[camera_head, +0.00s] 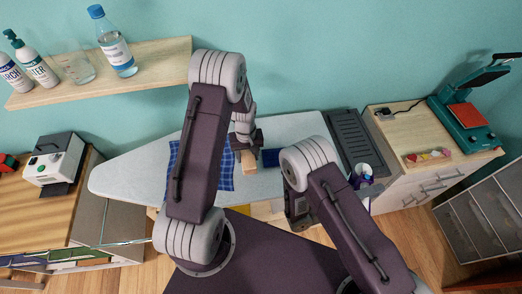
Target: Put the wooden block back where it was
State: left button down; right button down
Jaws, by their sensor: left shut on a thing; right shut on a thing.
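The tan wooden block (248,161) shows just below my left gripper (246,145), over the ironing board (125,178). My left gripper is shut on the block. The arm in front hides part of the gripper. A blue plaid cloth (226,180) lies on the board, partly behind my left arm. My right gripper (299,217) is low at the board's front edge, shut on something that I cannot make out.
A small dark blue item (271,157) lies on the board right of the block. A dark ridged panel (351,137) and a purple and white container (363,174) are at the board's right end. A wooden-topped cabinet (397,128) carries a green press (463,120).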

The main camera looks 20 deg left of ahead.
aim_at(245, 161)
pick_arm(q)
jog(key=shift+s+a+f, duration=0.2)
jog(key=shift+a+f, duration=0.2)
jog(key=shift+a, duration=0.2)
pick_arm(e)
jog(key=shift+r, duration=0.3)
pick_arm(q)
notch_tip(245, 161, down, 3)
jog(key=shift+f+p, duration=0.1)
jog(key=shift+p, duration=0.45)
pick_arm(e)
jog(key=shift+r, duration=0.45)
pick_arm(q)
jog(key=shift+f, duration=0.4)
pick_arm(e)
jog(key=shift+f, duration=0.1)
pick_arm(q)
jog(key=c, duration=0.6)
grip_release()
jog(key=shift+f, duration=0.1)
jog(key=shift+c, duration=0.2)
